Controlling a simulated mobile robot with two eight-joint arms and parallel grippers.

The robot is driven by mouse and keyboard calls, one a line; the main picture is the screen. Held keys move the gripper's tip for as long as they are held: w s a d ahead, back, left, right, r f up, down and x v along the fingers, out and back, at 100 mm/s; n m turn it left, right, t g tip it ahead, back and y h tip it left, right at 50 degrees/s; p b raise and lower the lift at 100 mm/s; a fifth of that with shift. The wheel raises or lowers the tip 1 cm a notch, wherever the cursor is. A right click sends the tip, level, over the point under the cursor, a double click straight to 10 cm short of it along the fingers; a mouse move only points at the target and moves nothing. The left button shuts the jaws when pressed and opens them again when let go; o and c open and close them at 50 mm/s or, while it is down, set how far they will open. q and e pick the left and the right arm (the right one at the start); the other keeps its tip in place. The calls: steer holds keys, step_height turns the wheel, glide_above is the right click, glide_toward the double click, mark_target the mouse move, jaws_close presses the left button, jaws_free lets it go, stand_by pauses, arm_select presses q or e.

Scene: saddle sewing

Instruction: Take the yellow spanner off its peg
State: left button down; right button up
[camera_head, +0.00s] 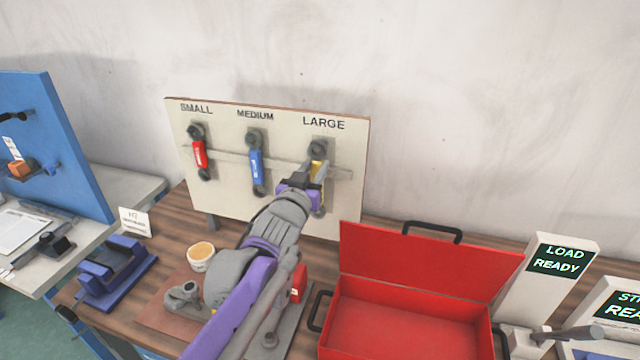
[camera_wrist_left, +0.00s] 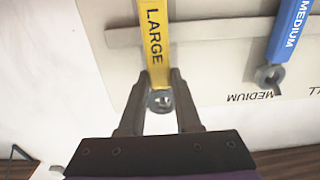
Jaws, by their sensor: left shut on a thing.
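The yellow spanner (camera_head: 317,167), marked LARGE, is upright in front of the pegboard (camera_head: 228,190), under the LARGE label. It also shows in the left wrist view (camera_wrist_left: 154,45), its grey ring end between my fingers. My left gripper (camera_head: 309,177) is shut on it, one finger on each side of the handle near the ring. I cannot tell whether the ring is still around the peg. My arm hides part of the spanner in the head view. My right gripper is not in view.
A blue spanner (camera_head: 256,168) and a red spanner (camera_head: 200,154) hang to the left on the same board. An open, empty red toolbox (camera_head: 405,330) stands at right on the bench. A blue fixture (camera_head: 115,268) and a small tub (camera_head: 201,258) stand at left.

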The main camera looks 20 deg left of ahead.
arm_select(q)
steer(key=shift+s, duration=0.5)
steer(key=shift+s, duration=0.1)
steer(key=s, duration=0.6)
steer(key=shift+a+r+b, duration=0.15)
steer(key=shift+r+b, duration=0.1)
steer(key=shift+b, duration=0.05)
stand_by(0.4)
